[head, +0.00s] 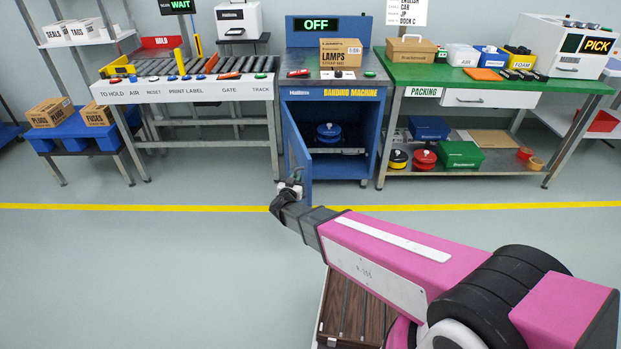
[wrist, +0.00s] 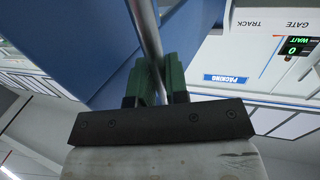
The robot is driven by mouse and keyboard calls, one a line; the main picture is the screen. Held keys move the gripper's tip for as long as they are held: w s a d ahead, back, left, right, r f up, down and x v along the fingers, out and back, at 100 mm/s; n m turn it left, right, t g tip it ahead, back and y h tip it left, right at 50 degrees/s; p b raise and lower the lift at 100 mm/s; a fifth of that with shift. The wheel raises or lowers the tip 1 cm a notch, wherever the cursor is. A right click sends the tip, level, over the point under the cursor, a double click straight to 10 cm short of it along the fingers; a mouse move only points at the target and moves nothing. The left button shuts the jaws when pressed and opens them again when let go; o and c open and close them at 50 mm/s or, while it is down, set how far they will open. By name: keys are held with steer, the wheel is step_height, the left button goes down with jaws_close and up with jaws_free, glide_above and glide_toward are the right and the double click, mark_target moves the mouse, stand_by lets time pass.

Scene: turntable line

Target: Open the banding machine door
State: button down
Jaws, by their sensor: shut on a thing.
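The blue banding machine (head: 365,110) stands in the middle of the head view. Its blue door (head: 298,148) is swung out toward me, hinged on the left, and it also fills the upper left of the wrist view (wrist: 85,45). The lower cabinet is exposed, with a blue reel (head: 329,131) inside. My gripper (head: 294,183) is at the door's outer edge. In the wrist view its green fingers (wrist: 155,82) are shut around a silver bar handle (wrist: 145,25). The handle is mostly hidden by my gripper in the head view.
A LAMPS carton (head: 341,57) sits on top of the machine below an OFF display (head: 320,25). A roller conveyor table (head: 185,90) stands left and a green packing table (head: 465,80) right. The floor (head: 130,260) in front is clear, crossed by a yellow line.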

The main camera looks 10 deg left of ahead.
steer(key=a+m+g+h, duration=0.2)
steer(key=a+h, duration=0.3)
steer(key=a, duration=0.9)
steer(key=s+a+m+g+h, duration=0.1)
steer(key=a+m+h, duration=0.4)
steer(key=a, duration=1)
steer(key=shift+s+g, duration=0.25)
steer(key=shift+g, duration=0.35)
steer(key=c, duration=1.1)
jaws_free()
steer(key=shift+c, duration=0.2)
steer(key=v, duration=1)
steer(key=shift+s+a, duration=0.2)
steer(key=shift+a, duration=0.2)
steer(key=shift+f, duration=0.1)
steer(key=shift+d, duration=0.1)
